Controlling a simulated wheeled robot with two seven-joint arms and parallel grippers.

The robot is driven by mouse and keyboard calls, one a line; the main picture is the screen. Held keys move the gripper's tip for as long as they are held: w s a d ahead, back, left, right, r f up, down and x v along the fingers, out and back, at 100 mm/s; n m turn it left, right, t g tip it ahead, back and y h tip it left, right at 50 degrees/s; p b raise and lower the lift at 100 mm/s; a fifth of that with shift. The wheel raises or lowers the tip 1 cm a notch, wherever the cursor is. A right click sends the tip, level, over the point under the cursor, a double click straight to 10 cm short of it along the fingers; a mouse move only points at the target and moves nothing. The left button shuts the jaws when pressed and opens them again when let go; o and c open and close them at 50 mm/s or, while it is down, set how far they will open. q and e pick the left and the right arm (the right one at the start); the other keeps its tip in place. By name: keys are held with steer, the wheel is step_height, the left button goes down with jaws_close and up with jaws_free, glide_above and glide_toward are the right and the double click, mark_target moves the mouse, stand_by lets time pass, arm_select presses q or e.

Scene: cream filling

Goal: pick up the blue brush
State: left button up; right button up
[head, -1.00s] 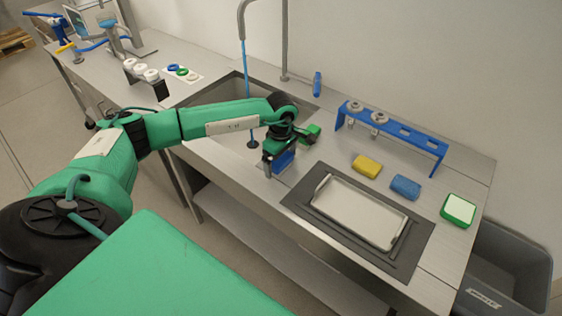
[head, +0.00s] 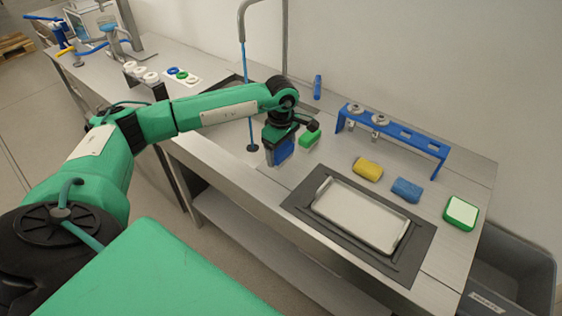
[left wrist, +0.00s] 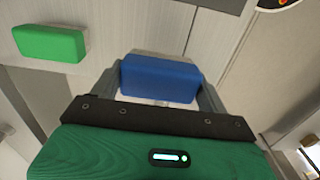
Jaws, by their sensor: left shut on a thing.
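The blue brush (head: 283,153) shows as a blue block in the head view, left of the middle of the counter. My left gripper (head: 276,150) is shut on it, with a finger on either side. In the left wrist view the blue brush (left wrist: 160,79) sits between the two grey fingers of the left gripper (left wrist: 158,86). It appears held just above the counter; its underside is hidden. My right gripper is not in view.
A green block (head: 310,138) lies beside the gripper. A metal tray (head: 352,243) on a dark mat, a yellow sponge (head: 367,168), a blue sponge (head: 406,189) and a blue rack (head: 405,143) stand to the right. The sink is behind.

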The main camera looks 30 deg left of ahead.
mark_target(282, 148)
arm_select(q)
step_height(282, 148, up, 15)
steer(key=b, duration=0.3)
steer(key=shift+o, duration=0.8)
steer(key=shift+d, duration=0.1)
steer(key=shift+c, duration=0.2)
